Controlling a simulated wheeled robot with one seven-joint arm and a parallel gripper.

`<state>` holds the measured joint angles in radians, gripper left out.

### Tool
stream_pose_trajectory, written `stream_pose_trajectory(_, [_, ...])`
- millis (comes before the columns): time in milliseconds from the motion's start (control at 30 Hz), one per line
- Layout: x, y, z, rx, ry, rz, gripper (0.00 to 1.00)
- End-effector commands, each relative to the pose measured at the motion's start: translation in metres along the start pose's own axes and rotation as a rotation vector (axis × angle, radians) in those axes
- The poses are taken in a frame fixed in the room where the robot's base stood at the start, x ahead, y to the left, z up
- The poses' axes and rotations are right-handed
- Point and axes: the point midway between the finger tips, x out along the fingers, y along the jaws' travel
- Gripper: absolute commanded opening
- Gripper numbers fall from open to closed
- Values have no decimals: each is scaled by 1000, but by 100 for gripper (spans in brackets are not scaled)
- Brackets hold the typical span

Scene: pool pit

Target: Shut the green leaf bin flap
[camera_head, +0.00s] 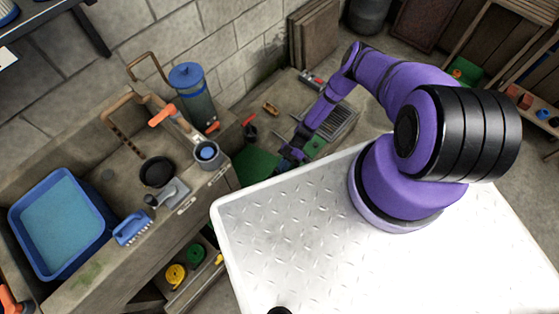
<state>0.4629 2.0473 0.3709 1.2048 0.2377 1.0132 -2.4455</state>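A flat green panel (256,166), which looks like the leaf bin flap, shows low between the stone counter and my white deck. The deck edge hides part of it, and I cannot tell its angle. A smaller green piece (314,147) lies to its right, beside a grey slatted grate; I cannot tell whether it belongs to the same bin. My purple arm reaches down to the left, and my gripper (289,153) is just right of the green panel. The gripper is small and dark here. I cannot tell whether it touches the panel or whether its fingers are open.
The grate (340,120) lies right of the gripper. A red-handled tool (250,127) is behind the panel.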

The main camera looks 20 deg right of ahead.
Motion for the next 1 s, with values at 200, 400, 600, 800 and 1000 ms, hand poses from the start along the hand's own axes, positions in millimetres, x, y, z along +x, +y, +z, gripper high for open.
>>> stream_pose_trajectory(200, [13,-6,13,4,8,-14,0])
stream_pose_trajectory(400, [14,-6,20,-1,6,-7,0])
stream_pose_trajectory(600, [14,-5,22,-5,6,-3,0])
stream_pose_trajectory(800, [13,-4,22,-5,5,-2,0])
stream_pose_trajectory(1000, [13,-4,22,-5,5,-1,0])
